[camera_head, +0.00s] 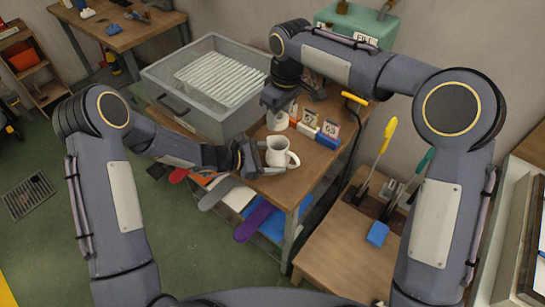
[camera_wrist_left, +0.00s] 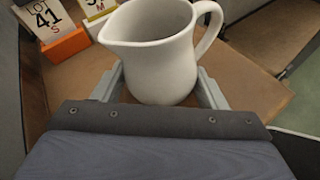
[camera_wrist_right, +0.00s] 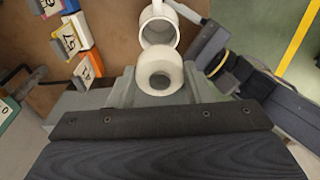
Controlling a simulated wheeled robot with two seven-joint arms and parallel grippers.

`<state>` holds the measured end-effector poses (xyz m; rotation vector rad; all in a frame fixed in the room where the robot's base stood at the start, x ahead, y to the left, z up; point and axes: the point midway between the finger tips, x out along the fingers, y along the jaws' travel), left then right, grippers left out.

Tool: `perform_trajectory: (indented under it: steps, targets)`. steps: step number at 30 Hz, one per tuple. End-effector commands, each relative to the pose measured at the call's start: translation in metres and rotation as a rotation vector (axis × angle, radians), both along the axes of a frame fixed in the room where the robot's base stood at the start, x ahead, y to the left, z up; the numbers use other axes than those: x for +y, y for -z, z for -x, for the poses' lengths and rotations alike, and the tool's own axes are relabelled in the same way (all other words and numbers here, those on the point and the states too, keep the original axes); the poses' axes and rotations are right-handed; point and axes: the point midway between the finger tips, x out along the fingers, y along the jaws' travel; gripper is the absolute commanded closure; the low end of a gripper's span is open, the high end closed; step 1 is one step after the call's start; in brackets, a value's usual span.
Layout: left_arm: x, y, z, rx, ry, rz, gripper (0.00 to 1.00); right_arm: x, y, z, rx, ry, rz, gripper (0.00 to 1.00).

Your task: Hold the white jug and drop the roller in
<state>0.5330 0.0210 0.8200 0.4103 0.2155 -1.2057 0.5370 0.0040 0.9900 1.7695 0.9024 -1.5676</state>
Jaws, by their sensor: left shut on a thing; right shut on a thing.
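The white jug (camera_head: 278,153) stands upright near the front edge of the wooden table, its handle to the right. My left gripper (camera_head: 262,158) is shut on it; in the left wrist view the jug (camera_wrist_left: 158,60) sits between both fingers. My right gripper (camera_head: 281,112) is shut on the white roller (camera_head: 276,121), behind the jug. In the right wrist view the roller (camera_wrist_right: 160,72) shows end-on with a dark hollow centre, and the open-mouthed jug (camera_wrist_right: 160,30) lies just beyond it. The roller appears apart from the jug, not inside it.
Numbered cards on coloured blocks (camera_head: 318,132) stand right of the roller. A grey bin (camera_head: 205,85) with white rows fills the table's left. Coloured sock shapes (camera_head: 255,220) stick out below the tabletop. A lower wooden bench (camera_head: 345,240) holds tools at right.

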Motion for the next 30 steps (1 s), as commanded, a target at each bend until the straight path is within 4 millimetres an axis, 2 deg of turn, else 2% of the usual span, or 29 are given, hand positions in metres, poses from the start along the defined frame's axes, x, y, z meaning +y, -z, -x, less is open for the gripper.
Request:
perform_trajectory:
  steps: [18, 29, 30]
  targets:
    - [0.0, 0.0, 0.0, 0.0, 0.0, -0.001, 0.64, 0.0, 0.043, 0.0, 0.001, 0.0, 0.001, 0.78]
    - [0.0, 0.0, 0.0, 0.0, 0.0, -0.001, 0.64, 0.0, 0.047, 0.0, 0.0, 0.0, 0.0, 0.78]
    - [0.0, 0.0, 0.0, 0.0, 0.0, -0.001, 0.64, 0.0, 0.047, 0.0, 0.0, 0.0, 0.0, 0.53]
